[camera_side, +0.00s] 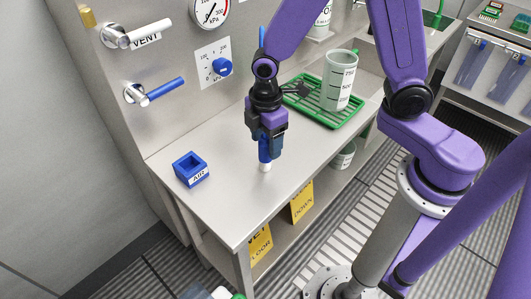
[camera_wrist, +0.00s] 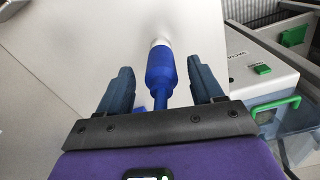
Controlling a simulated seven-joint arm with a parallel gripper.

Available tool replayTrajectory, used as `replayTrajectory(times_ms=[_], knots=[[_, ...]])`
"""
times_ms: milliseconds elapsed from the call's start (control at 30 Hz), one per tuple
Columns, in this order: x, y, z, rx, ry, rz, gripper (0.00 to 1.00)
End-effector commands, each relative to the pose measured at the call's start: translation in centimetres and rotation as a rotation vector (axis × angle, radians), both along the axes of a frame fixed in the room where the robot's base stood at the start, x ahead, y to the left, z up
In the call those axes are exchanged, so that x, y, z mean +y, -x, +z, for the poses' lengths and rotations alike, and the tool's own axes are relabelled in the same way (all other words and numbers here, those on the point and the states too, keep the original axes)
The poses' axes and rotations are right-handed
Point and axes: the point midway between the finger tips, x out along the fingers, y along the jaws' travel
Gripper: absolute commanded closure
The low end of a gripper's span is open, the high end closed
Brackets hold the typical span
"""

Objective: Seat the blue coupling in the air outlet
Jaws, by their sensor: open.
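The blue coupling (camera_side: 264,152) is a blue cylinder with a white lower end, upright under my gripper (camera_side: 266,140) in the side view. Its white end is at or just above the bench top; I cannot tell if it touches. In the wrist view the coupling (camera_wrist: 160,72) lies between the two fingers of my gripper (camera_wrist: 160,85), with a gap on each side. The fingers are open and partly hide the coupling in the side view. The air outlet (camera_side: 191,170) is a square blue block with a hole in its top, labelled AIR, left of my gripper on the bench.
The steel bench (camera_side: 225,200) is clear between coupling and outlet. A green rack (camera_side: 318,112) with a grey measuring jug (camera_side: 339,82) stands behind to the right. The back panel carries a VENT lever (camera_side: 140,37), a blue-handled lever (camera_side: 158,91) and a blue knob (camera_side: 222,67).

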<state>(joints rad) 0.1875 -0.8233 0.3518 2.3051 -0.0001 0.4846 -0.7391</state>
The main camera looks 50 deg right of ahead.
Motion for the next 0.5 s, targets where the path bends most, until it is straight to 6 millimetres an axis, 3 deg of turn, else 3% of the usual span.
replayTrajectory(times_ms=[200,500], knots=[[0.1,0.1,-2.6,0.002,0.003,0.0,0.34],[0.1,0.1,-3.2,-0.002,0.0,0.0,0.34]])
